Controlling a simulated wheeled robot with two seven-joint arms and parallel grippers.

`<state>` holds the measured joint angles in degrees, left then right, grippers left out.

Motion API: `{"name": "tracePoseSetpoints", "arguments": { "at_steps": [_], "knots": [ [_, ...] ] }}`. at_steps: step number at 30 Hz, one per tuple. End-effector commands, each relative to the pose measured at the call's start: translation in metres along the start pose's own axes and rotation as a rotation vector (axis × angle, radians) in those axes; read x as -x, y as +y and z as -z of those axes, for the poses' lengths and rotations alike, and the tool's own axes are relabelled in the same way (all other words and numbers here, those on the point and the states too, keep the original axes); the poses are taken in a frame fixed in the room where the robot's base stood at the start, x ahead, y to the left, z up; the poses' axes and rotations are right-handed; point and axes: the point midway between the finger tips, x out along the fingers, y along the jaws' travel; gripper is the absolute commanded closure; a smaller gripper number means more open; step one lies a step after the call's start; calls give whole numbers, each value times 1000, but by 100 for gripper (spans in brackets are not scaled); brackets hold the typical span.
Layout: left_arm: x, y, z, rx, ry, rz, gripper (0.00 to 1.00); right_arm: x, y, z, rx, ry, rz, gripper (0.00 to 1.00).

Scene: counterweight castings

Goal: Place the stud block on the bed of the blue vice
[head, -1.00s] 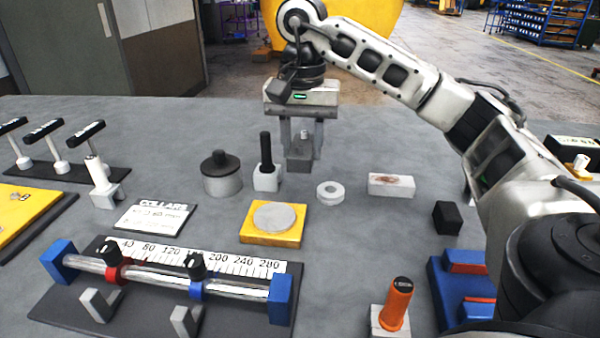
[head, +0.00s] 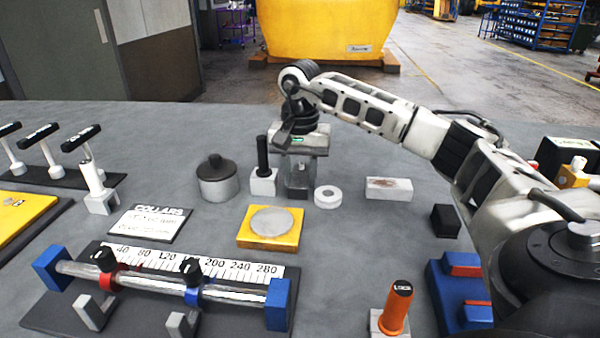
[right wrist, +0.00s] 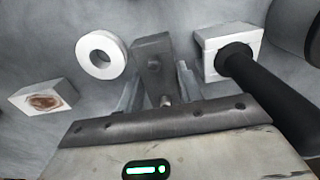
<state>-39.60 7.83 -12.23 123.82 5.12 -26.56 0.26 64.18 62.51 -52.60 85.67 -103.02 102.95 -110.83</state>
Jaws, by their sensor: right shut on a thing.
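The stud block, a dark grey block with a short stud, sits between the fingers of my right gripper (head: 297,188). The right wrist view shows the block (right wrist: 152,55) clearly, its stud pointing back toward the gripper body. My right gripper is shut on it, pointing down; I cannot tell whether the block touches the table. My left gripper is not in view.
A black-handled white block (head: 264,182) stands close left of the gripper, a white ring (head: 328,197) close right. A rust-marked white block (head: 388,188), a black cube (head: 445,220), an orange-handled piece (head: 396,310) and a yellow plate (head: 270,240) lie around.

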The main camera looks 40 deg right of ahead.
Motion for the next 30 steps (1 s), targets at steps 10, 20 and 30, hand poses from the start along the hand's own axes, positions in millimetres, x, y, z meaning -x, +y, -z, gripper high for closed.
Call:
{"name": "tracePoseSetpoints", "arguments": {
  "at_steps": [10,20,30],
  "knots": [
    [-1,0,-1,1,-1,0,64,-3,0,0,-1,0,0,55],
    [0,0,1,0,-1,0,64,4,0,0,-1,1,1,55],
    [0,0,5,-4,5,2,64,71,-1,0,0,3,6,55]
  ]
}}
